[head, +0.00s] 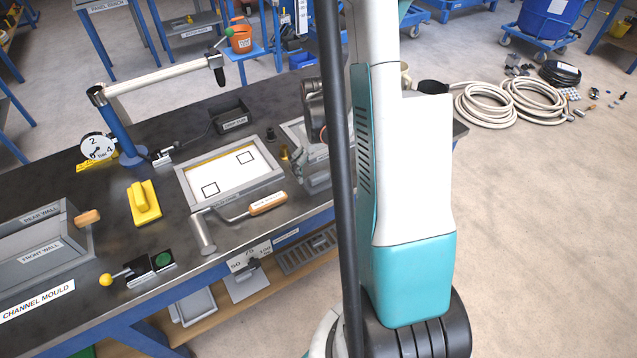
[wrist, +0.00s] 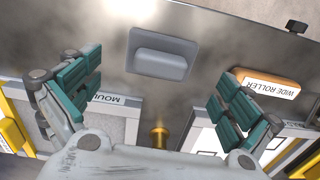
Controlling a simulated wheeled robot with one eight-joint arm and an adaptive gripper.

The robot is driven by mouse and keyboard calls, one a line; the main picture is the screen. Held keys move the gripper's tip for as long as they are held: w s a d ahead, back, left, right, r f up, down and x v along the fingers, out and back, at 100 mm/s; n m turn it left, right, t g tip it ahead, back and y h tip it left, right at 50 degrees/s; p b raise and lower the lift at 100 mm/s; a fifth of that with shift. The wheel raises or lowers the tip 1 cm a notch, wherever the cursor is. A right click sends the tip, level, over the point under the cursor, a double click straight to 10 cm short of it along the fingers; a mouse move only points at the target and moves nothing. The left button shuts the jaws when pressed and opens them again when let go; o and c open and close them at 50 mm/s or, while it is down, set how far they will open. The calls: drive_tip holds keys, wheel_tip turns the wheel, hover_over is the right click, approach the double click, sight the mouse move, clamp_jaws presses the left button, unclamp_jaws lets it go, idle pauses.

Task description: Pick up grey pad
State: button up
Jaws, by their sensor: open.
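The grey pad (wrist: 160,54) shows in the wrist view, at top centre. It is a rounded grey block with a raised grip, lying on the dark worktop. My gripper (wrist: 158,88) is open, with its teal-padded fingers spread left and right. The pad lies beyond the gap between the fingertips, with nothing between the fingers. I cannot tell how high the fingers are above the worktop. In the head view I cannot make out the pad; my arm blocks part of the bench.
A brass knob (wrist: 158,137) and a wide roller handle (wrist: 267,84) are near my fingers. On the bench (head: 75,190) are a yellow pad (head: 145,203), a framed white tray (head: 184,190), a channel mould (head: 45,245) and a blue post with a lever arm (head: 160,78).

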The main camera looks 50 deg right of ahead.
sight(318, 174)
drive_tip(key=f+b, duration=0.1)
drive_tip(key=f, duration=0.3)
drive_tip(key=shift+w+b, duration=0.2)
drive_tip(key=shift+b, duration=0.1)
drive_tip(key=shift+c, duration=0.3)
drive_tip(key=shift+s, duration=0.1)
drive_tip(key=c, duration=1.1)
drive_tip(key=shift+r+p, duration=0.3)
drive_tip(key=shift+r, duration=0.3)
drive_tip(key=c, duration=0.7)
wheel_tip(318, 174, up, 19)
drive_tip(key=p, duration=0.6)
drive_tip(key=shift+c, duration=1.3)
